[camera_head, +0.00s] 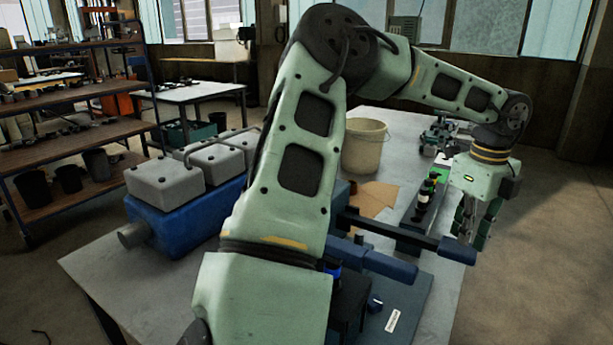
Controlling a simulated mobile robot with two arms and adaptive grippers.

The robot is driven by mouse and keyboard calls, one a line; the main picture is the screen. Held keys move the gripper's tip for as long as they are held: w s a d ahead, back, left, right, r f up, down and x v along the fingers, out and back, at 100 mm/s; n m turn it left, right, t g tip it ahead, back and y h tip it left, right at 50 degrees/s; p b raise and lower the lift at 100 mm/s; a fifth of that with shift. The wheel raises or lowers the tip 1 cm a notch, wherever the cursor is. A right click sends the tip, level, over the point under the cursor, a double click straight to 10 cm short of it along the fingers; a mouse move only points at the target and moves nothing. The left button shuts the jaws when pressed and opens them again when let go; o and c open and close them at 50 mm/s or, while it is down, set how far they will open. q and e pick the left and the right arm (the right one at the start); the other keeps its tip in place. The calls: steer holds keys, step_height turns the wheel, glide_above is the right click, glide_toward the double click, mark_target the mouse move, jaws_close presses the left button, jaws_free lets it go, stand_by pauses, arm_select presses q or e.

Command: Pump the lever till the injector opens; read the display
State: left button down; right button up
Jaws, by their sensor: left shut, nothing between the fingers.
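A dark lever bar (395,232) runs to the right across the bench, with a thick blue grip (457,250) at its end. My left gripper (474,236) points down at the right edge of the bench, its fingers shut with nothing between them. Its fingertips are close beside the end of the lever grip; I cannot tell if they touch. A blue cylindrical part (372,260) and a grey-blue base plate with a white label (393,321) lie nearer. My left arm covers much of the pump. No display reading or injector spray can be made out. My right gripper is out of view.
The bench (110,268) carries a blue engine block (190,215) with grey covers, a cream bucket (363,146), tan sheets (373,196) and a tray of dark and green parts (424,203). Shelves (75,95) stand at left. The floor right of the bench is clear.

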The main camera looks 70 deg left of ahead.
arm_select(q)
steer(key=shift+f+b, duration=3.05)
steer(key=shift+f, duration=0.8)
steer(key=shift+s+a+r+p, duration=0.1)
steer(key=shift+r+p, duration=1.2)
steer(key=shift+r, duration=0.8)
steer(key=shift+s+a+r+p, duration=0.1)
steer(key=shift+r+p, duration=1.2)
steer(key=shift+r, duration=0.75)
steer(key=shift+r, duration=0.1)
steer(key=shift+r+p, duration=1.4)
steer(key=shift+r, duration=0.6)
steer(key=shift+f, duration=0.1)
